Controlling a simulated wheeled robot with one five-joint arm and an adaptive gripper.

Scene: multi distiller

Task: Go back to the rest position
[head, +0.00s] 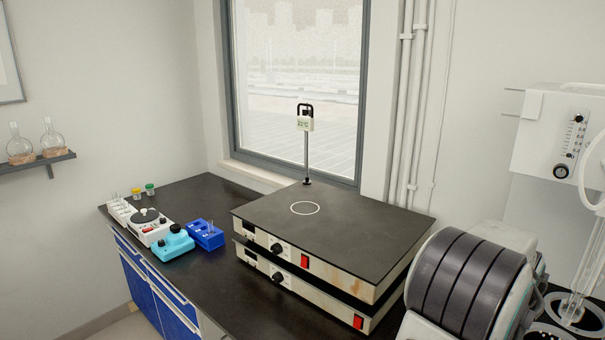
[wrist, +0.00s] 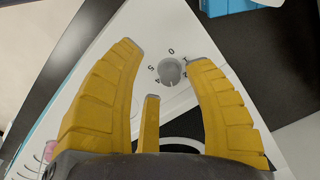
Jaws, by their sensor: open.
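My gripper (wrist: 163,55) shows in the wrist view with its yellow fingers spread apart and nothing between them. Past the fingertips is a white panel (wrist: 150,25) with a round grey knob (wrist: 171,71) and printed marks that include 0 and 5. The knob appears between the fingers, nearer the right one. I cannot tell how far the fingertips are from the panel.
In the head view, the dark bench (head: 213,277) carries two stacked hot plates (head: 345,232), a blue rack (head: 206,235), a cyan device (head: 172,243) and a white device (head: 150,228).

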